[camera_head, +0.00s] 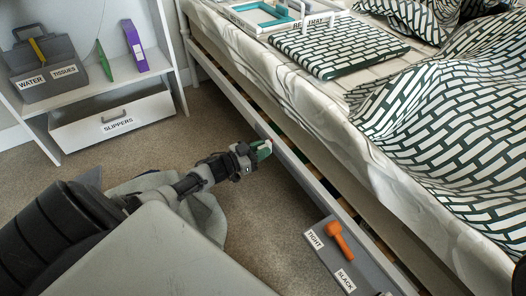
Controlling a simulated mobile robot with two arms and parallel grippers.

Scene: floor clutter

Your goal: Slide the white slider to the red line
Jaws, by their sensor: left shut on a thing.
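My left gripper (262,150) is low beside the grey bed side rail (291,173), near the middle of the view. It is shut on a small pale thing, mostly hidden between its fingers; green shows at the fingertips. I cannot tell whether this pale thing is the white slider. No red line can be made out in this view. My right gripper is not in view.
A grey panel with an orange handle (340,241) and TIGHT and SLACK labels lies by the rail. The bed holds a patterned blanket (455,125) and a patterned board (340,47). A shelf with a SLIPPERS drawer (125,112) stands left.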

